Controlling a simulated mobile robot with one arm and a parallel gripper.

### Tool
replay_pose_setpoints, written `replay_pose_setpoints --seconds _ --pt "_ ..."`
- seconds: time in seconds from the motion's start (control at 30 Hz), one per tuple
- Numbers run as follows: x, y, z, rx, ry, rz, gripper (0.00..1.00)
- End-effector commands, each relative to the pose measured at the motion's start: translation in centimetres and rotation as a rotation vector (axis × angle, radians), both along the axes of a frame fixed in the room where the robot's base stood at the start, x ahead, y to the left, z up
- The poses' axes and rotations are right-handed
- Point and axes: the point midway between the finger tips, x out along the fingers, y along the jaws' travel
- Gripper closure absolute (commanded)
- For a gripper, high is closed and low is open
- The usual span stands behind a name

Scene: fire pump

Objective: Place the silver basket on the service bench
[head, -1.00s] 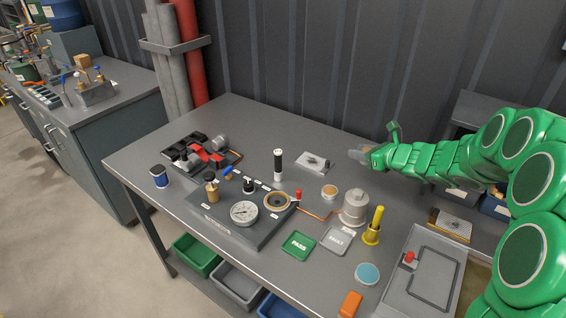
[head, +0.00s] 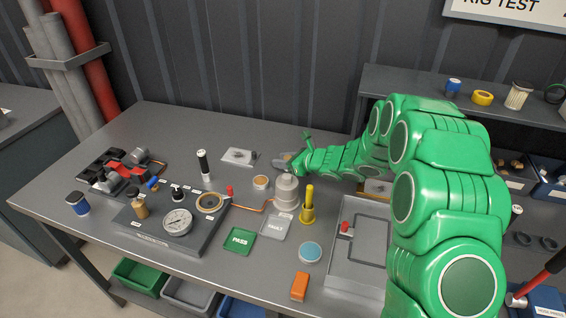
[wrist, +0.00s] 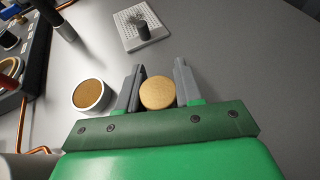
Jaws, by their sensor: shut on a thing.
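My gripper (head: 284,160) is over the back of the grey workbench (head: 320,262), right of a perforated plate (head: 239,157). In the wrist view, its two grey fingers (wrist: 159,68) stand either side of a round tan-topped thing (wrist: 157,93) and are shut on it. Its sides are hidden, so I cannot tell whether this is the silver basket. A silver-rimmed round cup with a tan inside (wrist: 91,94) is left of the fingers, apart from them; it also shows in the head view (head: 261,183). Another bench (head: 25,180) is at the left; I cannot tell which is the service bench.
A gauge panel (head: 172,222), a grey stepped cylinder (head: 287,193), a yellow tool in a holder (head: 308,208) and PASS (head: 240,241) and FAULT (head: 276,228) plates crowd the bench. A raised shelf (head: 405,82) with small parts stands behind right. The back left bench top is clear.

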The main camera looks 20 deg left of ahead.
Motion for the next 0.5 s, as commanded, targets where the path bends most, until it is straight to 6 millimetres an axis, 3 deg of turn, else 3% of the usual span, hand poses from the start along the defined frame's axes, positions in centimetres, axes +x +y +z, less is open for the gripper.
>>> replay_pose_setpoints --seconds 0.1,0.47,0.5 --pt "-0.02 -0.03 -0.89 0.0 0.002 -0.001 0.94" --pt "-0.04 0.06 -1.06 0.001 0.0 0.001 0.94" --pt "-0.03 0.05 -1.0 0.001 -0.001 0.001 0.59"
